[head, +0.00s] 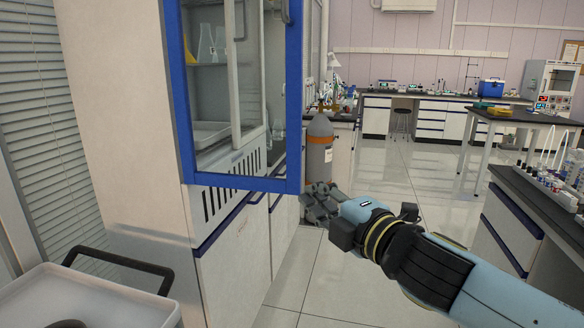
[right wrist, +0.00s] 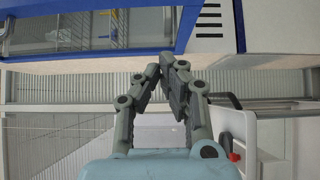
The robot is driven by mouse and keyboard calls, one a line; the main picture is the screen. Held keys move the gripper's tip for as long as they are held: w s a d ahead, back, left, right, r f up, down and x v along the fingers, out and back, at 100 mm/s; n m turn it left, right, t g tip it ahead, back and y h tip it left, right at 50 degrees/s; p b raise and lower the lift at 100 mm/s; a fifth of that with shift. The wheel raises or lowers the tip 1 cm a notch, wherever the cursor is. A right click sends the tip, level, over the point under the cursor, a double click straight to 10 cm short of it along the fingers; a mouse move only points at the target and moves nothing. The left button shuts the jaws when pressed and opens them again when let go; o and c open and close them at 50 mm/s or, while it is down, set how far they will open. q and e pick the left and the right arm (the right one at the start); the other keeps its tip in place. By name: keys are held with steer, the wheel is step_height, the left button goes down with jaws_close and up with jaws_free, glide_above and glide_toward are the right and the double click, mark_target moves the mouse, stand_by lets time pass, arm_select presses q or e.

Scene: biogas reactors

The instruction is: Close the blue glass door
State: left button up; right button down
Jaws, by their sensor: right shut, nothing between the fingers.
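The blue-framed glass door (head: 293,110) stands ajar at the front of a tall white cabinet (head: 125,110), in the upper left of the head view. Glassware shows through its pane. My right gripper (head: 308,203) is shut and empty, just below and beside the door's lower right corner. In the right wrist view its fingertips (right wrist: 167,58) point at the blue frame (right wrist: 100,55) and lie very close to its edge. I cannot tell whether they touch it. My left gripper is not in view.
A grey gas cylinder (head: 319,150) stands behind the door's right edge. A white cart (head: 90,300) with a dark handle is at the lower left. A lab bench (head: 520,205) stands at the right. The tiled floor between is clear.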

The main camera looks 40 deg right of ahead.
steer(key=p, duration=0.3)
glide_toward(281, 164)
steer(key=a, duration=0.3)
steer(key=w, duration=0.1)
steer(key=w+d, duration=0.1)
steer(key=w, duration=0.1)
steer(key=w+d+p, duration=0.1)
steer(key=shift+w+d, duration=0.2)
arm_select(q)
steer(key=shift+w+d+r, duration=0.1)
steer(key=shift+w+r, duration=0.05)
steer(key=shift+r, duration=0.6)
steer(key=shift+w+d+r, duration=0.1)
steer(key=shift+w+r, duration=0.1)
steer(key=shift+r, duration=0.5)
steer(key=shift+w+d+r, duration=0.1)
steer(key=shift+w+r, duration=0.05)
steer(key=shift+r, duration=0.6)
arm_select(e)
steer(key=shift+w+d, duration=0.4)
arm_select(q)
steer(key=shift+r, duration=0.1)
arm_select(e)
steer(key=shift+d, duration=0.1)
